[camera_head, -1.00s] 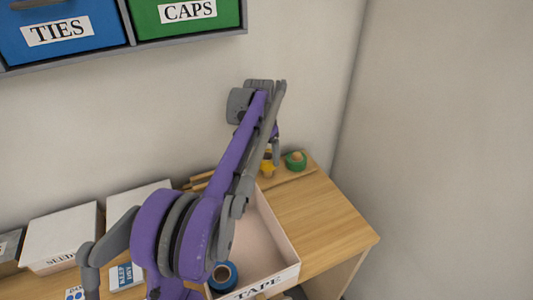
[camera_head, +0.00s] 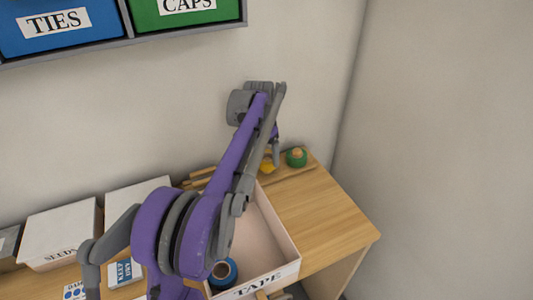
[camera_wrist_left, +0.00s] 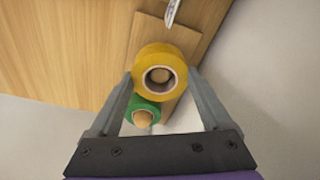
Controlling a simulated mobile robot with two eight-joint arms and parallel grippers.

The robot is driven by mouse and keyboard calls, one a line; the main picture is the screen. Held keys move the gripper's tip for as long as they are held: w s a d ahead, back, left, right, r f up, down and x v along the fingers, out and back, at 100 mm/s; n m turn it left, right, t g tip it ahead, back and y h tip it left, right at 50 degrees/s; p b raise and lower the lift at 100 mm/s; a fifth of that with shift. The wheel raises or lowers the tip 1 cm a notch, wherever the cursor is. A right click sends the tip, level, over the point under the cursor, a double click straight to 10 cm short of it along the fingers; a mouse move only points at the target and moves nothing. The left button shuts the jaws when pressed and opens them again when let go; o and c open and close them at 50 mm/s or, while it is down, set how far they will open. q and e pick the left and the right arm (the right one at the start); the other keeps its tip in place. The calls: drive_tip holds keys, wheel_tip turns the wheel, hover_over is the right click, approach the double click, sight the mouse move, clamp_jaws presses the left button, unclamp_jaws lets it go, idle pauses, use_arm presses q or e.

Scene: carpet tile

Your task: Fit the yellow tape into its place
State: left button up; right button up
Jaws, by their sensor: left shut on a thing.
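The yellow tape (camera_wrist_left: 160,72) is a roll with a pale core, held between the fingertips of my left gripper (camera_wrist_left: 161,76). In the head view the yellow tape (camera_head: 267,168) shows partly behind my left gripper (camera_head: 273,158), over the far part of the table. Just beside it, a green tape roll (camera_head: 297,158) sits around a wooden peg on a wooden strip. The green roll (camera_wrist_left: 143,112) also shows in the left wrist view, partly covered by the yellow tape and a finger. No free peg for the yellow tape can be made out. My right gripper is not in view.
A white open box labelled TAPE (camera_head: 285,272) holds a blue tape roll (camera_head: 222,273). White boxes (camera_head: 62,232) stand on the left, and blue and green bins (camera_head: 190,10) hang on the wall. The table (camera_head: 320,215) is clear at the right. Walls close off the back and right.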

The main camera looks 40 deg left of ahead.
use_arm(q)
drive_tip(key=shift+f+b, duration=0.55)
drive_tip(key=shift+f, duration=0.8)
idle(0.9)
drive_tip(key=o, duration=1.2)
drive_tip(key=r, duration=0.3)
drive_tip(key=s+r, duration=0.1)
drive_tip(key=r, duration=0.3)
drive_tip(key=r+p, duration=0.1)
drive_tip(key=r, duration=0.2)
drive_tip(key=shift+s+r, duration=0.15)
drive_tip(key=shift+r, duration=0.25)
drive_tip(key=shift+f, duration=0.1)
